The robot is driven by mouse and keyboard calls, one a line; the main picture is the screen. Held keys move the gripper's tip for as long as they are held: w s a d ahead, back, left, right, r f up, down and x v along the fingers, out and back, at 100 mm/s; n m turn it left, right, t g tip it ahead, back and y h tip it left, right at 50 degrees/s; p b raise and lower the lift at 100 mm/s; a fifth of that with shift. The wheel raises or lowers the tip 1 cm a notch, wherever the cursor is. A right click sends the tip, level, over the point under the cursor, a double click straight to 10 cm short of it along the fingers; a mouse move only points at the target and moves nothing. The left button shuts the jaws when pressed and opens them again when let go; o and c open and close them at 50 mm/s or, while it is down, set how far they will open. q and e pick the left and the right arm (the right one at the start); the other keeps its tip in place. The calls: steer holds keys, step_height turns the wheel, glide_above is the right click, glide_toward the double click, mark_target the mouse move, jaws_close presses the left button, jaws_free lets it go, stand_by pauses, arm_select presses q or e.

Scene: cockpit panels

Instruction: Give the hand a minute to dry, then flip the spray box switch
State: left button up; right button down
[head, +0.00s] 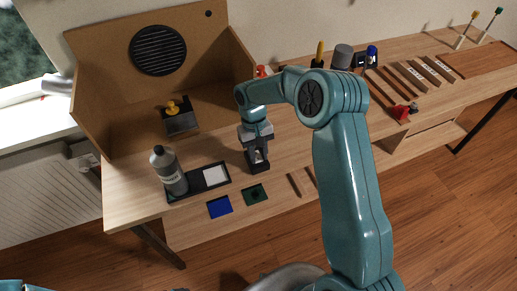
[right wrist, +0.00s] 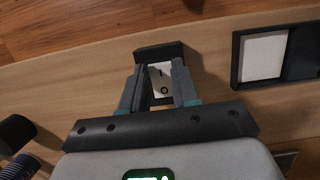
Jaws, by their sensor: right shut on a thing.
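The spray box (head: 98,100) is a brown open booth with a round black grille, at the back left of the bench in the head view. A small yellow thing (head: 173,107) stands on a dark block inside it; I cannot tell whether it is the hand. The switch is a black box (right wrist: 160,52) with a white rocker (right wrist: 159,78) marked I and O, in the right wrist view. My right gripper (right wrist: 159,84) is shut with its fingers on either side of the rocker. In the head view this gripper (head: 257,158) points down at the bench front. My left gripper is not in view.
A grey bottle (head: 168,170) stands left of the switch on a black tray (head: 212,190) with a white square. Blue (head: 219,207) and green (head: 254,194) squares lie near the front edge. Several tools and wooden strips occupy the bench's right side.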

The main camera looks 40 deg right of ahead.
steer(key=shift+w, duration=0.1)
steer(key=c, duration=0.8)
jaws_free()
steer(key=shift+c, duration=0.2)
steer(key=v, duration=1.6)
steer(key=shift+r, duration=0.2)
steer(key=shift+d, duration=0.1)
